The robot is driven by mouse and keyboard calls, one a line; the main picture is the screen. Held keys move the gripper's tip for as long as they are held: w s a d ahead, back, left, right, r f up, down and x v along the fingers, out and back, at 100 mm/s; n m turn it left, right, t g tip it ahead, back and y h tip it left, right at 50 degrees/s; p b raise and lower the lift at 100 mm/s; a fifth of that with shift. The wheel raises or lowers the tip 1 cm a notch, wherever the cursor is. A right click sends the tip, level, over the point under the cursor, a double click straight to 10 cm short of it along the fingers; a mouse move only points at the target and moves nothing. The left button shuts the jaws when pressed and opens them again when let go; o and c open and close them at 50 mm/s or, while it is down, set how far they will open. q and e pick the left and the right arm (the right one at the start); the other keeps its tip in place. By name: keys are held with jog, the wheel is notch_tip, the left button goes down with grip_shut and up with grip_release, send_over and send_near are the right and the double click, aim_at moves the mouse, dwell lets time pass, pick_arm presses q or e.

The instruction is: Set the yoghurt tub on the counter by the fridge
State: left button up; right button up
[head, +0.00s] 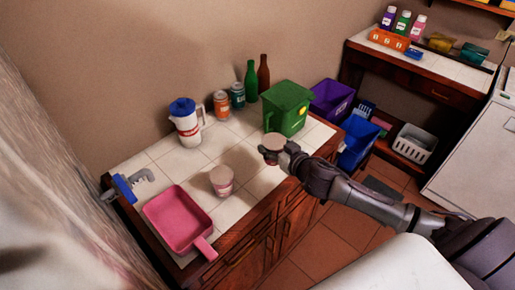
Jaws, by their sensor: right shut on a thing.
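My right gripper (272,152) is shut on a small tub with a pale pinkish round lid (273,142). It holds the tub above the front edge of the tiled counter (165,161), near the green bin. Most of the held tub's side is hidden by the gripper. A similar pale-lidded tub with a pink band (222,181) stands upright on the counter, left of the gripper. I cannot tell from labels which is yoghurt. A white appliance (470,160), perhaps the fridge, stands at the right edge. My left gripper is not in view.
A pink pan (180,218), a white jug with blue lid (186,122), jars (222,104), bottles (263,73) and a green bin (287,110) stand on the counter. Purple (333,98) and blue (358,142) bins lie beyond. A second tiled counter (440,66) holds several items.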

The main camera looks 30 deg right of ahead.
jog(key=shift+w+a+f, duration=0.1)
jog(key=shift+w+f, duration=0.85)
jog(key=shift+f, duration=0.3)
jog(key=shift+w+a+f, duration=0.15)
jog(key=shift+w+f, duration=0.75)
jog(key=shift+f, duration=0.3)
jog(key=shift+w+a+f, duration=0.1)
jog(key=shift+w+f, duration=0.85)
jog(key=shift+f, duration=0.3)
jog(key=shift+f, duration=0.2)
jog(key=o, duration=1.2)
jog(key=shift+o, duration=0.2)
jog(key=shift+r, duration=0.15)
